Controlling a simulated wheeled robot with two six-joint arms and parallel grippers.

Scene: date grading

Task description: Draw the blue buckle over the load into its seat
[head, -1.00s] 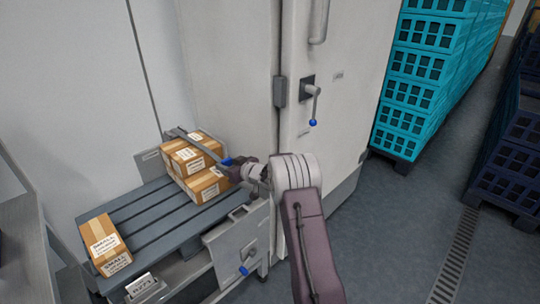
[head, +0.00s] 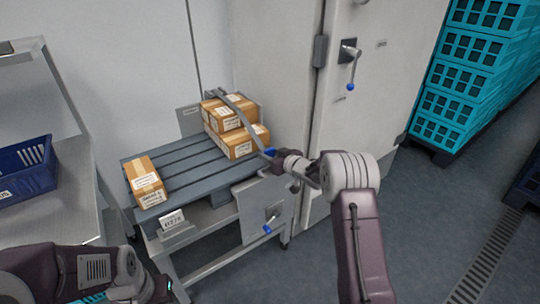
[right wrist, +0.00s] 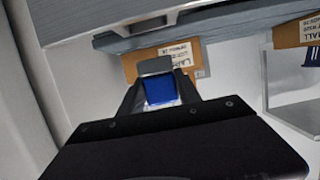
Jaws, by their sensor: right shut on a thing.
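The blue buckle (head: 270,152) is at the end of a grey strap (head: 241,119). The strap runs from the back across the top of two stacked cartons (head: 243,143) and down their right side. My right gripper (head: 274,154) is shut on the buckle, just off the cartons' front right corner. In the right wrist view the buckle (right wrist: 158,91) sits between the fingers, with a silver plate (right wrist: 155,66) just beyond it. My left gripper (head: 150,291) is at the bottom left, away from the load; its jaws cannot be made out.
Another carton (head: 146,182) lies at the left of the grey slatted pallet (head: 189,159). A pale panel with a blue-tipped lever (head: 267,229) is at its front right. A blue crate (head: 27,172) stands on a side bench. A cabinet with a handle is close behind my right arm.

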